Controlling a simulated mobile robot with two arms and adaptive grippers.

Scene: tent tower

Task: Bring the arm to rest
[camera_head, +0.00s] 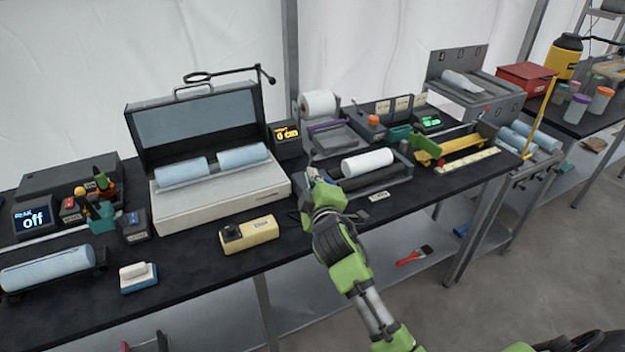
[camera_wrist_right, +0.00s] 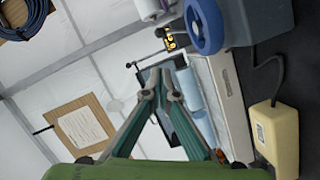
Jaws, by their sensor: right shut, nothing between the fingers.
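My right arm (camera_head: 356,275) is green and grey and reaches up from the bottom edge of the head view over the front of the black workbench (camera_head: 200,257). My right gripper (camera_head: 311,174) is over the bench, between the open white case (camera_head: 222,202) and the roller device with a white roll (camera_head: 367,162). In the right wrist view the two teal fingers of the right gripper (camera_wrist_right: 161,76) converge at their tips, shut with nothing between them. My left gripper is in neither view.
A yellow box (camera_head: 249,235) sits at the bench's front edge, left of my right arm. A paper roll (camera_head: 319,104) stands behind the gripper. A red brush (camera_head: 414,255) lies on the lower shelf. Open floor (camera_head: 500,270) lies to the right.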

